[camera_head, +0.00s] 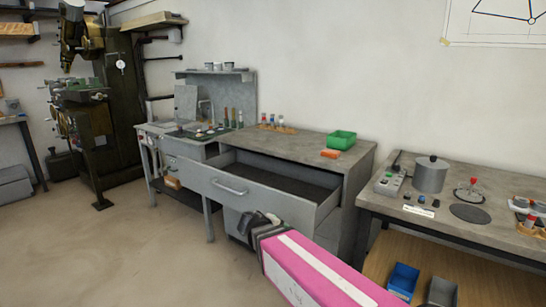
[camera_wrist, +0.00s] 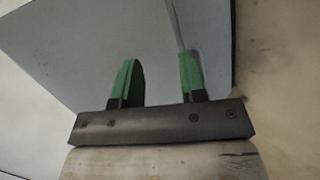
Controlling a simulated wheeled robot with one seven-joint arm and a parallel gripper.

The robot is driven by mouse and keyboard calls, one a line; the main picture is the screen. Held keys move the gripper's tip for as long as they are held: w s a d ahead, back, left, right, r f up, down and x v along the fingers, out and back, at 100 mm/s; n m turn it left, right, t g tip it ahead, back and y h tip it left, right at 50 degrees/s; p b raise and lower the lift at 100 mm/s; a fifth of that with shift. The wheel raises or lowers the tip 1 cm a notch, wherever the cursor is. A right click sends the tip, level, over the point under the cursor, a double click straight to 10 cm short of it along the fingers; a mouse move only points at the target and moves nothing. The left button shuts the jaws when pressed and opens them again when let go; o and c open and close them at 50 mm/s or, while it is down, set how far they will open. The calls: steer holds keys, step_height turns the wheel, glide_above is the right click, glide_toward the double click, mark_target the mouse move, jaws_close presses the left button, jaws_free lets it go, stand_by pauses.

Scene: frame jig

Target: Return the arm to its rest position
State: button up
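My pink arm with a white stripe reaches up from the bottom of the head view. My dark gripper (camera_head: 256,222) is in front of the grey bench's pulled-out drawer (camera_head: 232,192). In the wrist view my gripper (camera_wrist: 160,64) has its two green fingers spread apart with nothing held between them. A flat grey panel (camera_wrist: 75,55) fills the view beyond the fingers. A thin pale edge runs up from the right finger; I cannot tell whether they touch. The fingertips are too small to make out in the head view.
The drawer juts out from the bench, close to my gripper. At right, a second table (camera_head: 460,228) carries a metal pot (camera_head: 430,175). Open floor (camera_head: 120,255) lies to the left.

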steer(key=s+d+f+m+g+y, duration=0.3)
steer(key=d+f, duration=0.3)
steer(key=d, duration=0.2)
steer(key=s+d+f+m+g+y, duration=0.4)
steer(key=d+f+y, duration=0.1)
steer(key=d, duration=0.3)
steer(key=shift+s+f+m+y, duration=0.2)
steer(key=shift+f+m+y, duration=0.1)
steer(key=shift+f, duration=0.15)
steer(key=shift+a, duration=0.1)
